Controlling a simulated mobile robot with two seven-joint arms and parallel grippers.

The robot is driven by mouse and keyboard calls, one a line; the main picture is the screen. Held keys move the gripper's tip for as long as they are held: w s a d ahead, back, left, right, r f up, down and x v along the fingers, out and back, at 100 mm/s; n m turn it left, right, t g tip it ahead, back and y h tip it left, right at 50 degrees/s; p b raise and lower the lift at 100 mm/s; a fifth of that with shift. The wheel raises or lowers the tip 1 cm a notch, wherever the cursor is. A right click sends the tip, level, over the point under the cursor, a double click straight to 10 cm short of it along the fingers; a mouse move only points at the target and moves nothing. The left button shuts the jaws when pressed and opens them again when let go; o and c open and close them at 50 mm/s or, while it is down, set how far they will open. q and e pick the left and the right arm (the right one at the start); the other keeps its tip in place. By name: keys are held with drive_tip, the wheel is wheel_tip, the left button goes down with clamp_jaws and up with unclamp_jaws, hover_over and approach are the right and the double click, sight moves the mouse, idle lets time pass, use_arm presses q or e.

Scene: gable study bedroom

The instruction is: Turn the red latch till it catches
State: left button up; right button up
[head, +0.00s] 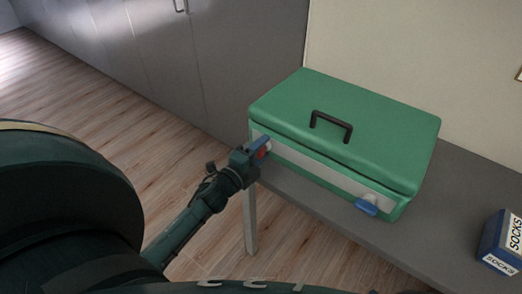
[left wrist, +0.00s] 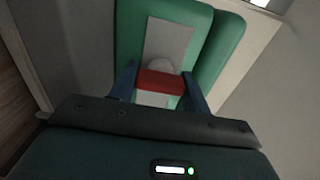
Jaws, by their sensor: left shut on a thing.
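A green case (head: 340,135) with a black handle (head: 331,126) lies closed on a grey table. A pale strip runs along its front, with a blue latch (head: 367,207) at the right end. The red latch (head: 264,152) is at the front's left end, mostly hidden by my left gripper (head: 260,147). In the left wrist view the red latch (left wrist: 160,82) lies crosswise between the two blue fingers of my left gripper (left wrist: 159,84), which is shut on it. Whether the latch has caught cannot be seen. My right gripper is not in view.
The grey table (head: 455,215) has bare room to the right of the case. A blue and white box marked SOCKS (head: 503,243) stands near its right end. Grey cabinets (head: 190,60) stand behind on the left, above an open wooden floor (head: 80,105).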

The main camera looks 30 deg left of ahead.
use_arm(q)
drive_tip(key=shift+o, duration=0.2)
drive_tip(key=o, duration=1)
drive_tip(key=shift+c, duration=0.2)
drive_tip(key=s+a, duration=0.1)
drive_tip(key=s, duration=1.2)
